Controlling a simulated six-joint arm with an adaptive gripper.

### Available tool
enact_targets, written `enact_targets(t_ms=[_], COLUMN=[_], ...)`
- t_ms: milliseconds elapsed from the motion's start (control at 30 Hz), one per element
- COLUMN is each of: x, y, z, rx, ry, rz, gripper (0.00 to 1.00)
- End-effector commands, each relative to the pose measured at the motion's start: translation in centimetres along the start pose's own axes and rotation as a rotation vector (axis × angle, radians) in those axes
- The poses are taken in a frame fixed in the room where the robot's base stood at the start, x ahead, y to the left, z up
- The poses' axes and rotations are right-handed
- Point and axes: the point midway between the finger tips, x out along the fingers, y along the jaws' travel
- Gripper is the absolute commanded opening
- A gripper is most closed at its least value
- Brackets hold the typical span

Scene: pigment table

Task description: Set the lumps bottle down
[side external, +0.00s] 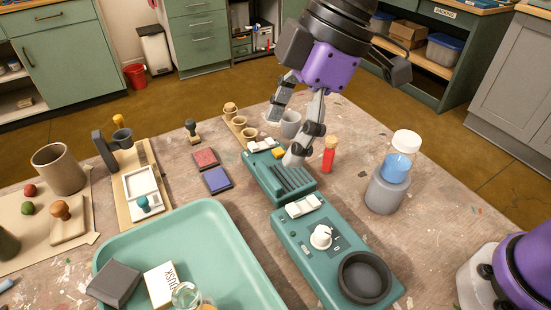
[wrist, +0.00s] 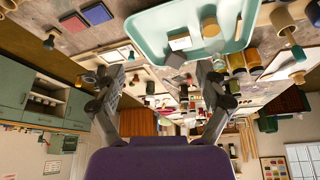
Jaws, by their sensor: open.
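My gripper (side external: 282,138) is open, its fingers spread above the far part of the table, close to the teal rack (side external: 280,177) and the grey cup (side external: 290,124). In the wrist view, both fingers (wrist: 161,74) stand wide apart with nothing held between them. A small red-filled bottle with a tan stopper (side external: 329,155) stands upright just right of the fingers, apart from them. A clear bottle with blue contents (side external: 397,165) stands in a grey holder (side external: 386,193) further right. No label reading lumps is legible, so I cannot tell which bottle it is.
A teal tray (side external: 215,225) at the front holds a dark block, a labelled box and a glass jar. A teal device (side external: 335,245) with a white knob and black round dish lies right of it. Red and blue pads (side external: 217,181) lie left of the rack.

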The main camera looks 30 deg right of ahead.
Motion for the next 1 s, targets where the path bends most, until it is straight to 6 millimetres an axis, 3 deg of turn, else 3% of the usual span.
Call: enact_targets(t_ms=[33,100,200,300,400,500,600,1000], x=[-2.1,-4.1,-6.0,-6.8,-6.9,-6.9,-6.9,-6.8], y=[0.9,1.6,1.6,0.8,-0.1,-0.6,-0.8,-0.8], z=[2.8,6.9,12.7,17.4,20.8,22.5,23.1,23.0], rx=[0.16,0.384,0.678,0.91,1.067,1.151,1.179,1.174], ry=[0.01,0.019,0.036,0.053,0.066,0.072,0.074,0.073], rz=[0.076,0.176,0.31,0.422,0.499,0.541,0.554,0.552], gripper=[0.85,0.85,0.85,0.85,0.85,0.85,0.85,0.85])
